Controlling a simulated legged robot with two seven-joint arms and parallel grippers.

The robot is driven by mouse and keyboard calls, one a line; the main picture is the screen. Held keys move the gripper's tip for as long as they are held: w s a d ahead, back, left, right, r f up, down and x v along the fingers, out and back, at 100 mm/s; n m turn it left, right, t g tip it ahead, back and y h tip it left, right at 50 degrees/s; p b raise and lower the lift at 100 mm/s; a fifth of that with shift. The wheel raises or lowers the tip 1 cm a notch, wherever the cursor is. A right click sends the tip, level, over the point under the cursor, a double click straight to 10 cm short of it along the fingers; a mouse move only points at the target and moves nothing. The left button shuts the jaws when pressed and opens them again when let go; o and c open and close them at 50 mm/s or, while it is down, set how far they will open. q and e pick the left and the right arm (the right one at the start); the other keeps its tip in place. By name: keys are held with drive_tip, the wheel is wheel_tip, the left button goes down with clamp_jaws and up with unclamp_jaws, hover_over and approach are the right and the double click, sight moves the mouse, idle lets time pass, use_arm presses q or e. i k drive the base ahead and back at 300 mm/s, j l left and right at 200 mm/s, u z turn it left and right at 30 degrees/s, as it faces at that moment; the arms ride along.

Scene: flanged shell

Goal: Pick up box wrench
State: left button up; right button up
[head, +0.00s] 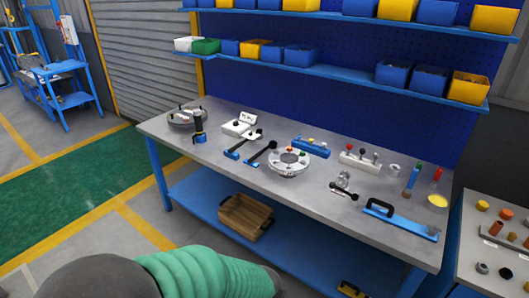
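Several hand tools lie on the grey workbench (220,170). A tool with a blue handle and black end (243,145) lies left of the middle, and a black long-handled tool (260,153) lies just right of it. A small black double-ended tool (344,191) lies nearer the front edge, right of the middle. I cannot tell at this size which of these is the box wrench. A green-sleeved part of my arm crosses the bottom of the view, short of the bench. Neither gripper shows.
A round flanged metal part (289,165) sits mid-bench. A blue bar with a black handle (401,219) lies at the right front. A wooden crate (245,217) stands on the lower shelf. Blue shelves with bins (393,74) hang behind. Green floor (90,190) is clear at left.

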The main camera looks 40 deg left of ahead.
sight(272, 144)
drive_tip(key=u, duration=1.7)
drive_tip(key=i+j+z, duration=0.2)
drive_tip(key=i+j, duration=0.85)
drive_tip(key=i, duration=0.1)
